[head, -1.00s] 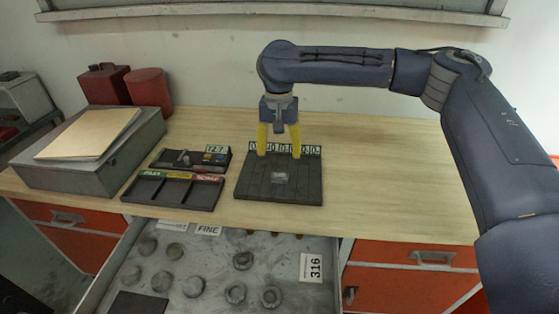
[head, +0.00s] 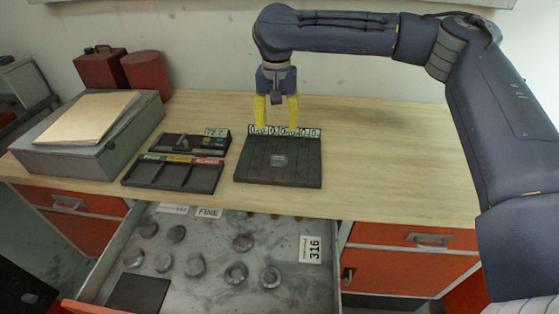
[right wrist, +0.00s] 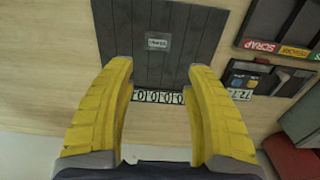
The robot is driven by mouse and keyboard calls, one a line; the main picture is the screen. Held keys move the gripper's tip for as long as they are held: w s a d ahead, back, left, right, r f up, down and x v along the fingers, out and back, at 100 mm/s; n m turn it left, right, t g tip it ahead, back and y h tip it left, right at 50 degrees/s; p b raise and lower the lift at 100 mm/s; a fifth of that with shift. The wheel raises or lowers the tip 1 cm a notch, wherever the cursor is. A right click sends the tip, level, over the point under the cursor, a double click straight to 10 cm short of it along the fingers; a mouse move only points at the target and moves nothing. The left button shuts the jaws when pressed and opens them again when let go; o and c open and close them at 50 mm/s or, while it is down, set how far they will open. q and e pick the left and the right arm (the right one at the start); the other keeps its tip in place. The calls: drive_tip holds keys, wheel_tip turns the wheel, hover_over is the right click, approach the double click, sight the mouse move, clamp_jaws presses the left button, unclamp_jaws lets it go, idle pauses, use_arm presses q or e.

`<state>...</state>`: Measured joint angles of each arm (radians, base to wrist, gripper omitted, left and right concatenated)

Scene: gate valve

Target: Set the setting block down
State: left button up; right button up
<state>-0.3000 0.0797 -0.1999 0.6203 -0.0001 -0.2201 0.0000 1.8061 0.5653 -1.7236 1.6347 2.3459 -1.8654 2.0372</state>
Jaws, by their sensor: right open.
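A small grey rectangular piece with print on it (head: 278,160) lies at the middle of a dark grooved slab (head: 253,174). It also shows in the right wrist view (right wrist: 157,42). I cannot tell whether it is the setting block or a label plate. My right gripper (head: 277,118) has yellow fingers, is open and empty, and stands by the slab's back edge, at a strip of white number tiles (head: 285,131). In the right wrist view the fingers (right wrist: 158,68) are wide apart with nothing between them. My left gripper is not in view.
Left of the slab are a tray with coloured labels (head: 175,186) and a dark holder marked 72.7 (head: 165,151). A grey case (head: 80,165) and red containers (head: 148,77) stand further left. An open drawer (head: 210,240) holds several round parts. The bench (head: 385,160) is clear on the right.

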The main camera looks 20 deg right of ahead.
sight(279, 158)
wheel_tip(279, 158, up, 4)
drive_tip(key=a+n+h, duration=0.1)
drive_tip(key=a+n, duration=0.1)
drive_tip(key=n, duration=1.6)
drive_tip(key=shift+g, duration=0.4)
drive_tip(key=d+f, duration=0.1)
drive_tip(key=f, duration=1)
drive_tip(key=d+f, duration=0.1)
drive_tip(key=f, duration=0.5)
drive_tip(key=shift+d, duration=0.3)
drive_tip(key=shift+o, duration=0.2)
drive_tip(key=shift+s, duration=0.1)
clamp_jaws()
